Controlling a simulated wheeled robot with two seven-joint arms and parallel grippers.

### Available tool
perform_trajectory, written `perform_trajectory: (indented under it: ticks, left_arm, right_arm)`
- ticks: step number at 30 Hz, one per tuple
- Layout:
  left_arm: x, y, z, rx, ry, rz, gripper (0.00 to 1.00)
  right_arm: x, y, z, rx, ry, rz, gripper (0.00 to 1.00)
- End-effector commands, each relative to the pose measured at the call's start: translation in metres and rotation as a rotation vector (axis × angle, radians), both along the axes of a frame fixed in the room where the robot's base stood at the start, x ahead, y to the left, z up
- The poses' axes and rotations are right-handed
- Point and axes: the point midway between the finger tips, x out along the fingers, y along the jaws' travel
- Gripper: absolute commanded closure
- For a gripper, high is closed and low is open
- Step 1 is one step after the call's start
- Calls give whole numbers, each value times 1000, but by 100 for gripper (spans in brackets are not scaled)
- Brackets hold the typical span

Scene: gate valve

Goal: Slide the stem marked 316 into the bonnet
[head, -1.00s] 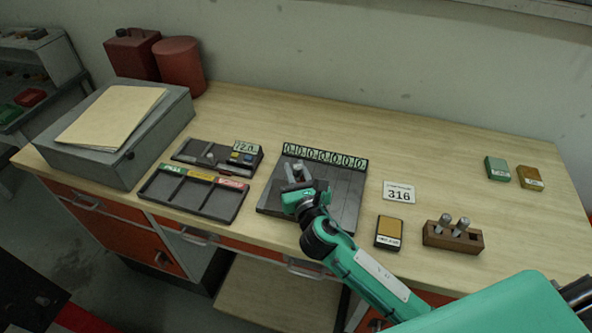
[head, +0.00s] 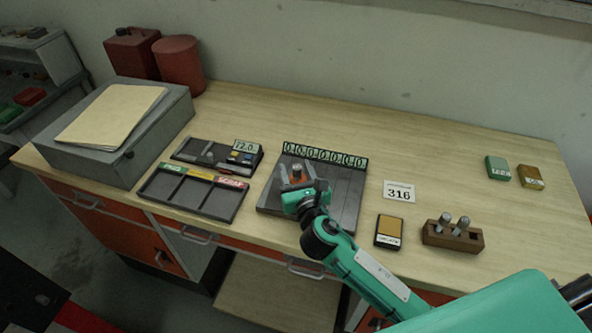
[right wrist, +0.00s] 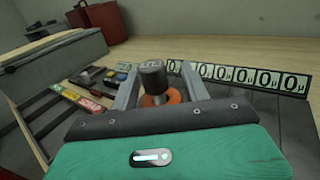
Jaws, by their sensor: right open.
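My right gripper (head: 297,177) is over the dark plate (head: 340,205) with the row of digits at its back edge. The orange part also shows between the fingers in the head view (head: 297,180). No mark is readable on the stem. My left gripper is out of view.
A wooden block (head: 452,237) holds two more grey stems. A dark and tan box (head: 389,231) lies beside it. A three-slot tray (head: 193,193) and a small instrument (head: 216,157) lie left of the plate. The back middle of the bench is clear.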

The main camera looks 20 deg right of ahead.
Motion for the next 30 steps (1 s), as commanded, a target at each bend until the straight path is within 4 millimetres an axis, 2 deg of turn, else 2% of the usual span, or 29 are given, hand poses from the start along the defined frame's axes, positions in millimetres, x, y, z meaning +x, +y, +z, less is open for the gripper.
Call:
perform_trajectory:
  ticks: [5, 12, 18, 24, 30]
  left_arm:
    - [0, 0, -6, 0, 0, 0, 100]
    - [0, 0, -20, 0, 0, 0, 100]
    - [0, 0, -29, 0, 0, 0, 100]
    - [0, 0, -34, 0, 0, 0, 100]
    - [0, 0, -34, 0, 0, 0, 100]
  right_arm:
    - [-19, 1, -2, -1, 1, 1, 54]
    - [-73, 2, -5, 0, 2, 2, 54]
    - [-112, 3, -4, 2, 3, 2, 54]
    - [-132, 4, -2, 1, 2, 0, 54]
    - [-137, 4, -1, 0, 1, 0, 54]
